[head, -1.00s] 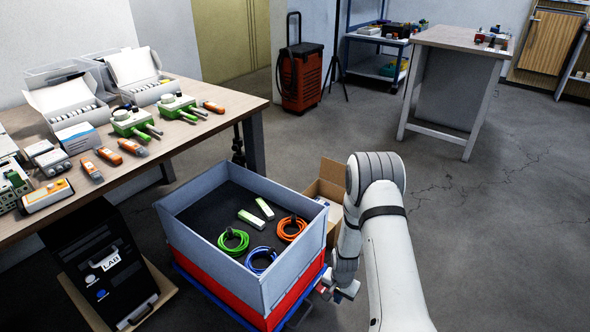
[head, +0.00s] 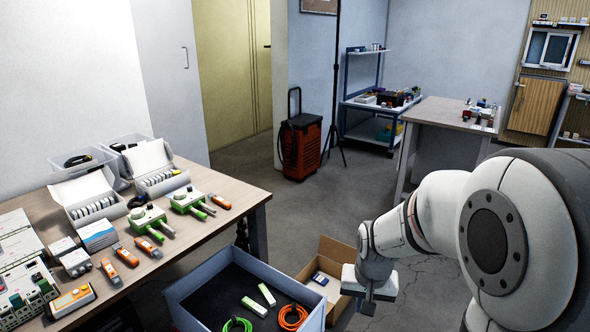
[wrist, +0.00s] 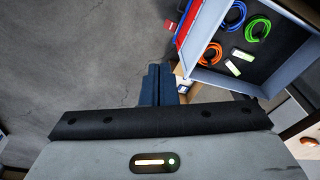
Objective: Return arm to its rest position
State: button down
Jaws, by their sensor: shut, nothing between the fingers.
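The gripper is apart from the grey crate and from the table.
A grey crate (head: 205,275) holds cable coils and two pale green-and-white items. An open cardboard box (head: 338,250) stands close behind my gripper. A wooden table (head: 255,190) with sensors and boxes is at left. An orange tool trolley (head: 301,145) stands farther back.

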jog(key=s+r+n+t+p, duration=0.1)
jog(key=s+r+n+p, duration=0.1)
jog(key=s+r+p, duration=0.6)
jog(key=s+r, duration=0.6)
jog(key=r, duration=0.5)
jog(key=shift+r+p, duration=0.25)
jog(key=shift+p, duration=0.15)
